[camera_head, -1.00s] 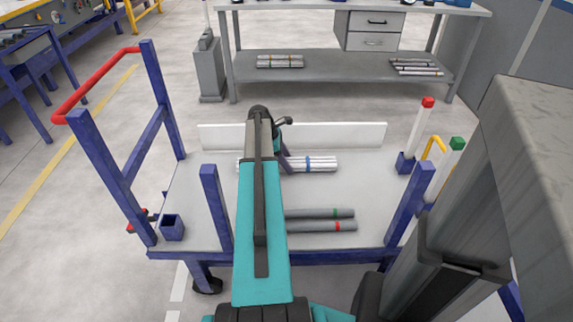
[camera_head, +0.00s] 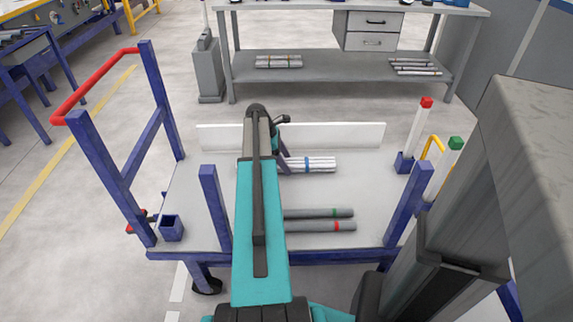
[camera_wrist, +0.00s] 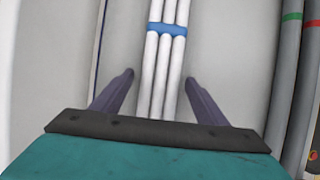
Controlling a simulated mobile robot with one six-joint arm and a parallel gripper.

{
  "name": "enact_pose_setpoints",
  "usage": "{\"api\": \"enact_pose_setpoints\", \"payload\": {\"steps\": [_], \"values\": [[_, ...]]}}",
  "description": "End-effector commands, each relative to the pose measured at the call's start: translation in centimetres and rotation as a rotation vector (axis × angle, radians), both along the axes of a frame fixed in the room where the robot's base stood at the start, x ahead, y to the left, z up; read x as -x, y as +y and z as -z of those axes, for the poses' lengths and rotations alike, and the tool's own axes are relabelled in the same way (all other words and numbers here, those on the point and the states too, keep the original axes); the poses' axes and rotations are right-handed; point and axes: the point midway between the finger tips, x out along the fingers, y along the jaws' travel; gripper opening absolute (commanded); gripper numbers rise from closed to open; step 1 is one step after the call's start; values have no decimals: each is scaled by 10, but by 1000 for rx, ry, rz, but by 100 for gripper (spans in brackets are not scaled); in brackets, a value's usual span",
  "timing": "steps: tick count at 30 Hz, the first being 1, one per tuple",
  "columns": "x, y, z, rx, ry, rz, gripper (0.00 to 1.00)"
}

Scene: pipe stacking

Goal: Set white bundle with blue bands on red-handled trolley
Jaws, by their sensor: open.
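The white bundle with blue bands (camera_head: 318,164) lies flat on the deck of the red-handled trolley (camera_head: 350,191), near its far white board. The trolley's red handle (camera_head: 92,84) is at its left end. In the wrist view the bundle (camera_wrist: 158,70) runs lengthwise with a blue band showing. My gripper (camera_wrist: 158,80) is open, with one finger on each side of the bundle and a gap to it on both sides.
Two grey pipes, one with a green band (camera_head: 322,212) and one with a red band (camera_head: 322,226), lie on the deck nearer me. Blue posts (camera_head: 212,205) stand at the trolley's edge. A grey workbench (camera_head: 335,68) with bundles on its lower shelf stands behind.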

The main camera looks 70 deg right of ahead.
Motion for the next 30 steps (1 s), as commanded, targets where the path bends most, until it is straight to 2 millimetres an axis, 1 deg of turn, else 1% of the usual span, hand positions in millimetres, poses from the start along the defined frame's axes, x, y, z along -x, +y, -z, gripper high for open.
{"api": "enact_pose_setpoints", "payload": {"steps": [12, 18, 24, 30], "values": [[-24, 9, -59, 2, -1, -1, 67], [-35, 13, -85, 1, 0, 1, 67], [-41, 16, -100, 0, 0, 1, 67], [-43, 17, -103, 0, 0, 1, 67]]}}
